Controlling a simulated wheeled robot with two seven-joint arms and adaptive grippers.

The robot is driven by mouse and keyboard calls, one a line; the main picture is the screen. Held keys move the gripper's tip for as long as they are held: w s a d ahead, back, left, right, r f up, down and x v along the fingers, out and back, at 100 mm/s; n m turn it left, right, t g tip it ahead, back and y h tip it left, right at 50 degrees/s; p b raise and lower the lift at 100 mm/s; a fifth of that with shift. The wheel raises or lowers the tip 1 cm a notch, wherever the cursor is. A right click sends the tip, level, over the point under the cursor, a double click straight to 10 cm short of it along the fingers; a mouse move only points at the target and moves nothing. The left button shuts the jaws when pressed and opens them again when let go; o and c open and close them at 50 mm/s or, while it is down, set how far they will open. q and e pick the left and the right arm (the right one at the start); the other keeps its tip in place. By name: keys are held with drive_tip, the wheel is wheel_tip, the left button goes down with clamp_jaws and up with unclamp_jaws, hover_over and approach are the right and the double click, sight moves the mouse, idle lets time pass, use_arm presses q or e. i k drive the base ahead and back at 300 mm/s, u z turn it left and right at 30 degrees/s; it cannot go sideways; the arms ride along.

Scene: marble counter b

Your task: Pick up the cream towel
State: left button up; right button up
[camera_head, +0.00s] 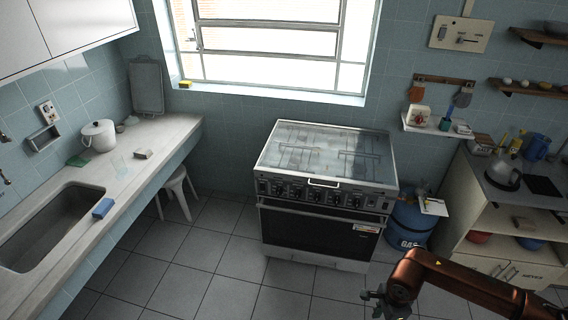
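No thing in view is clearly a cream towel. A small beige, folded-looking block (143,154) lies on the left counter, right of the white pot; it is too small to tell whether it is cloth. My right gripper (371,302) is at the bottom, in front of the stove's right side and far from that block. It looks open, with its small dark fingers apart and nothing between them. My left gripper is out of view.
The left counter (150,185) holds a sink (50,228), a blue sponge (103,208) and a white pot (98,135). A stove (322,190) stands mid-room, with a blue gas cylinder (407,226) beside it. A white stool (177,186) is under the counter. Floor left of the stove is clear.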

sight(144, 154)
drive_tip(key=u, duration=0.35)
drive_tip(key=i, duration=2.1)
drive_tip(key=u, duration=1.25)
drive_tip(key=i, duration=2)
drive_tip(key=u, duration=0.7)
